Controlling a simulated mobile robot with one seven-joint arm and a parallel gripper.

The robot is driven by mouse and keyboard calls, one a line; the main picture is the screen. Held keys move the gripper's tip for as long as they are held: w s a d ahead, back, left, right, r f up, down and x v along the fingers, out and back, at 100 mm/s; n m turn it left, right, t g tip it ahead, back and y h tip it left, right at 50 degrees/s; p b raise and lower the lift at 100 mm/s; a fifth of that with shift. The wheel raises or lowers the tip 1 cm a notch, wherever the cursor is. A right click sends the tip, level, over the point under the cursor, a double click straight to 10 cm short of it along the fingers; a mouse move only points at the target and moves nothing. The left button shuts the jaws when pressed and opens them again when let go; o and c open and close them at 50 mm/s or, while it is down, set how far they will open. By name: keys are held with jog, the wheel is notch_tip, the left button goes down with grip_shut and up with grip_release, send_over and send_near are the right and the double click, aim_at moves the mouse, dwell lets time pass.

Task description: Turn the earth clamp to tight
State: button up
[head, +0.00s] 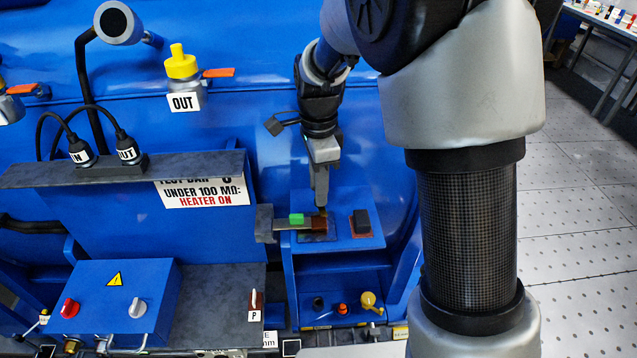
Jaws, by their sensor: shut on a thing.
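The earth clamp (297,219) looks to be the small fitting with a green block on a grey bar, on the blue ledge in the middle of the head view. A brown, copper-like part lies at its right end. My gripper (320,204) points down onto that right end from above. Its jaws are shut on the clamp there, and they hide part of what they hold. The fingertips are small and dark in this view, so the exact contact is hard to see. I cannot read from here how tight the clamp is.
A black block on a red base (361,222) sits close right of the clamp. A dark grey bracket (265,224) stands at its left. A blue control box (115,300) is at lower left.

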jog(key=shift+m, duration=0.8)
jog(key=o, duration=1)
jog(key=shift+o, duration=0.2)
jog(key=shift+r, duration=0.1)
notch_tip(320, 180, up, 17)
jog(key=p, duration=0.1)
jog(key=shift+r, duration=0.15)
